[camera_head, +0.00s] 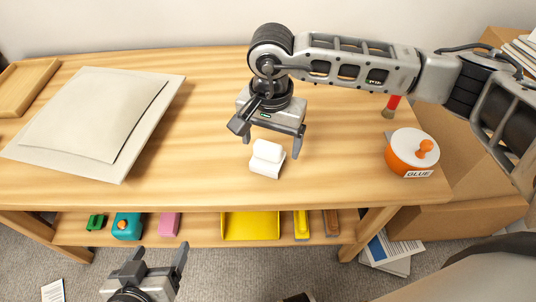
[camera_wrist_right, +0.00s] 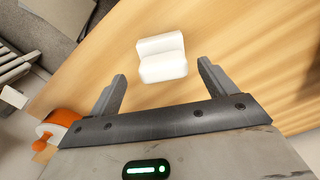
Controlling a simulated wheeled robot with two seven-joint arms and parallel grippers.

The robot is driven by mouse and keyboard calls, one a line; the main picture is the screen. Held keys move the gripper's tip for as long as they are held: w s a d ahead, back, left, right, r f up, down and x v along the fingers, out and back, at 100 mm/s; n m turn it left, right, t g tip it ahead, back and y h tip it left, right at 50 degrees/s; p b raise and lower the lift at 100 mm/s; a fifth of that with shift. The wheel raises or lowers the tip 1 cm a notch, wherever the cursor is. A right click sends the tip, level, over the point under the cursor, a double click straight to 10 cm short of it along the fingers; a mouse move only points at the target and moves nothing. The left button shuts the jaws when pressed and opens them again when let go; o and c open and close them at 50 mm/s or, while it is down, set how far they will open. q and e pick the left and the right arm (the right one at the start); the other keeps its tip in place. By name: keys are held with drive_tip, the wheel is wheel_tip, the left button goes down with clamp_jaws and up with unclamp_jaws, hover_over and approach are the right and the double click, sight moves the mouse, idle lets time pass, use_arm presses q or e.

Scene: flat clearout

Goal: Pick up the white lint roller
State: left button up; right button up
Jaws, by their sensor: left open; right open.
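The white lint roller (camera_head: 267,160), a small white piece with a rounded top on a wider base, lies on the wooden table near its front edge. It also shows in the right wrist view (camera_wrist_right: 162,58), just ahead of the fingertips and roughly between their lines. My right gripper (camera_head: 266,141) is open and empty, pointing down above and slightly behind the roller; contact is not visible. Its two fingers also show in the right wrist view (camera_wrist_right: 162,70). My left gripper (camera_head: 159,250) is open and empty, low in front of the table, away from the roller.
An orange glue pot (camera_head: 402,164) with a white lid and a red-handled brush (camera_head: 391,106) stand to the right. A large pale flat stack (camera_head: 150,100) and a wooden tray (camera_head: 50,75) lie left. A lower shelf holds a yellow dustpan-like piece (camera_head: 250,226) and several small items.

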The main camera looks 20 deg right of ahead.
sight(267, 145)
drive_tip(key=shift+s+a+f+p, duration=0.1)
drive_tip(key=shift+a+f+p, duration=0.1)
drive_tip(key=shift+f, duration=1.15)
drive_tip(key=shift+a+f+p, duration=0.1)
drive_tip(key=shift+a+f, duration=0.05)
drive_tip(key=shift+f, duration=1.15)
drive_tip(key=c, duration=1.2)
drive_tip(key=shift+r, duration=0.55)
wheel_tip(267, 145, up, 2)
drive_tip(key=shift+r, duration=0.2)
drive_tip(key=s+a+r+b, duration=0.1)
drive_tip(key=s+a+r, duration=0.7)
drive_tip(key=s, duration=0.3)
drive_tip(key=shift+s+r, duration=0.3)
drive_tip(key=shift+r, duration=0.5)
